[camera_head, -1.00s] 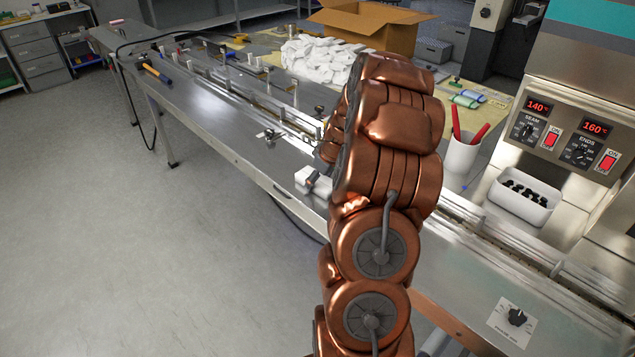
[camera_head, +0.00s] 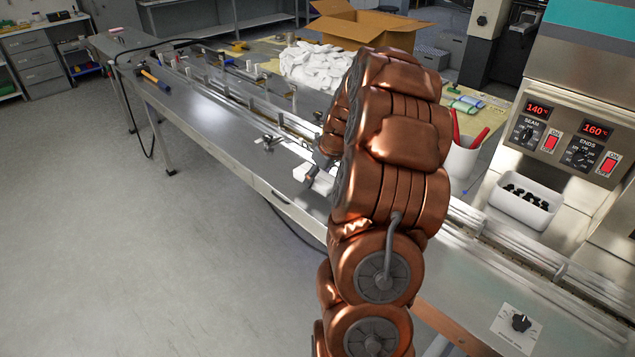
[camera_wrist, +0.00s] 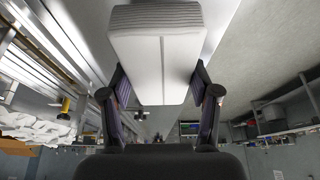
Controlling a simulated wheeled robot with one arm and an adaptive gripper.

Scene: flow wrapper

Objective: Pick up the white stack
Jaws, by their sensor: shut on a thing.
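The white stack (camera_wrist: 158,66) is a pale block with fine layered lines along one end. In the wrist view it sits between the two fingers of my gripper (camera_wrist: 161,92), which touch it on both sides. My arm hides the rest of the gripper. I cannot tell whether the stack is clear of the bench.
The long metal bench (camera_head: 222,128) carries rails and a hammer (camera_head: 154,79). A white heap (camera_head: 315,66) and an open cardboard box (camera_head: 367,27) lie behind. A white cup with red pens (camera_head: 463,158) and a bin of black parts (camera_head: 525,201) stand right of my arm. The floor at left is clear.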

